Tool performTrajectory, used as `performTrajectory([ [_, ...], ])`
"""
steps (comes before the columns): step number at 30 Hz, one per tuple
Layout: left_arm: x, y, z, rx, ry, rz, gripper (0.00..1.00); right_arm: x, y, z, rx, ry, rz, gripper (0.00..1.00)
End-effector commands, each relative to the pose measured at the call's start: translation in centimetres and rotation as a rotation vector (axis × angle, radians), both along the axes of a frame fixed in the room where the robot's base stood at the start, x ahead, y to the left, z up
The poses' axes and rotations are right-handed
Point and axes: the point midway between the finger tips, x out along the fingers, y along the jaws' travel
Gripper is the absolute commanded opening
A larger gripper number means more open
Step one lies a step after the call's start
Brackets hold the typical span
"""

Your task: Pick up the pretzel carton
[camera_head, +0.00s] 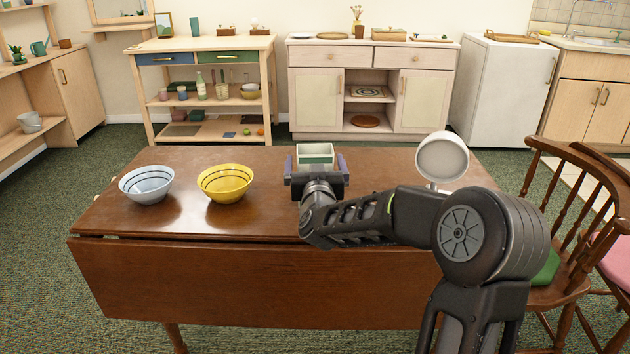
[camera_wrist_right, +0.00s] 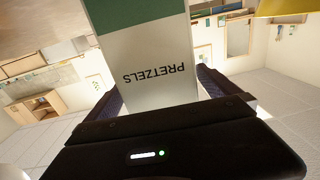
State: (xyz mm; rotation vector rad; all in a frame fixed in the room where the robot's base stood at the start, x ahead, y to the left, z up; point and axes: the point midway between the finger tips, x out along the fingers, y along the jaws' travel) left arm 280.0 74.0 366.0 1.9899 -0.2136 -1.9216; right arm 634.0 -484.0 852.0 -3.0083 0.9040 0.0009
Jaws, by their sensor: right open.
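The pretzel carton (camera_head: 315,150) is a white box with a green band, on the wooden table, its lower part hidden behind my right gripper in the head view. In the right wrist view the carton (camera_wrist_right: 150,62) shows its white face with the word PRETZELS upside down and a green band above. My right gripper (camera_head: 315,166) is open, with one finger on either side of the carton. Whether either finger touches it I cannot tell. My left gripper is not in view.
On the table (camera_head: 200,240), a pale blue bowl (camera_head: 146,186) and a yellow bowl (camera_head: 224,185) stand left of the carton. A white round-rimmed object (camera_head: 442,158) rises behind my right arm, partly hidden. A wooden chair (camera_head: 570,200) stands at the right.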

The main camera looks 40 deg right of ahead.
Motion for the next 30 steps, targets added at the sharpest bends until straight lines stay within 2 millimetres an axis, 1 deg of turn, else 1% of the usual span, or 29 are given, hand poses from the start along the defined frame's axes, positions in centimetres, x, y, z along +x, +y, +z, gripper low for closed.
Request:
performTrajectory([
  [17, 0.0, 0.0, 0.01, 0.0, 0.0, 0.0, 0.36, -0.01, 0.03, 0.02, 0.0, 0.0, 0.0, 0.99],
  [30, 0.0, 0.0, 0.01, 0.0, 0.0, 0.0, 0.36, -0.01, 0.02, 0.02, 0.0, 0.0, 0.0, 0.63],
])
